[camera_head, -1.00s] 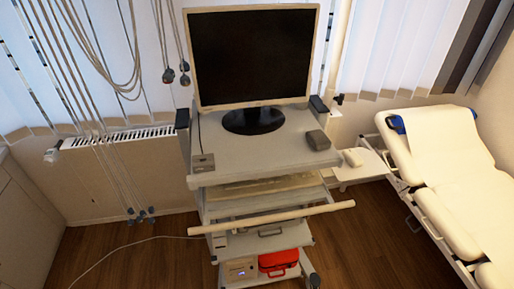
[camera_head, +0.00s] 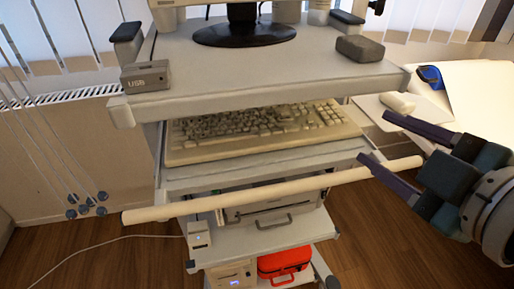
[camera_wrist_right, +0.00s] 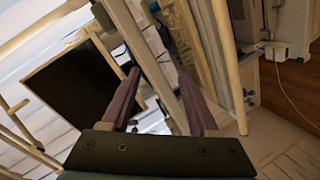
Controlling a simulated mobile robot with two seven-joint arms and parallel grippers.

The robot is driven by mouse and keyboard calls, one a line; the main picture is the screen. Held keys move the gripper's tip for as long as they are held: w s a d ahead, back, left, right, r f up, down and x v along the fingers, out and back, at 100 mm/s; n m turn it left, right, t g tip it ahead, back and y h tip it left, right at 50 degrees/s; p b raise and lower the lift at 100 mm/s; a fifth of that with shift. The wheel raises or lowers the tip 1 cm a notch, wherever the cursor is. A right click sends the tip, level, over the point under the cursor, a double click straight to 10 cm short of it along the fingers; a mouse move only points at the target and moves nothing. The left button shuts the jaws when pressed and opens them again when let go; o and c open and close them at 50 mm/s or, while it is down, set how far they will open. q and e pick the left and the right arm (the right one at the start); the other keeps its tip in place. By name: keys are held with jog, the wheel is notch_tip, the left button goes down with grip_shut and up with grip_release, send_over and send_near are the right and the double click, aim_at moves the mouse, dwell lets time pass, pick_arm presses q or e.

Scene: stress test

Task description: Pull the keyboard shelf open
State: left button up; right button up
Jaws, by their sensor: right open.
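The keyboard shelf (camera_head: 322,158) is a pale grey shelf under the cart's top, with a beige keyboard (camera_head: 235,150) on it. A long cream bar (camera_head: 250,196) runs across in front of and below the shelf. My right gripper (camera_head: 373,137) is open, with its two purple fingers pointing left at the shelf's right front corner. Its lower finger overlaps the bar's right part in the head view; contact cannot be told. The right wrist view shows both fingers (camera_wrist_right: 158,74) apart, with a pale cart edge between them in the picture. My left gripper is not in view.
The cart's top (camera_head: 260,70) carries a monitor base, a grey USB box (camera_head: 146,76) and a dark block (camera_head: 360,48). Lower shelves hold a device and a red case (camera_head: 284,262). A couch (camera_head: 470,85) stands at right. Hanging cables are at left.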

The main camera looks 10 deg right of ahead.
notch_tip(320, 180, down, 12)
jog(key=w+a+n+t+y+b, duration=0.1)
jog(key=a+n+t+y+b, duration=0.15)
jog(key=n+b, duration=0.65)
jog(key=n+t+y+b, duration=0.1)
jog(key=n+y+b, duration=0.3)
jog(key=b, duration=0.8)
send_near(291, 194)
jog(key=w+m+y, duration=0.1)
jog(key=w, duration=0.1)
jog(key=x, duration=0.9)
jog(key=shift+w+a, duration=0.1)
jog(key=shift+a, duration=0.1)
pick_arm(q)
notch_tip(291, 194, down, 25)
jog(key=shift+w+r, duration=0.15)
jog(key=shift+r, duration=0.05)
pick_arm(e)
jog(key=shift+f, duration=0.1)
grip_shut()
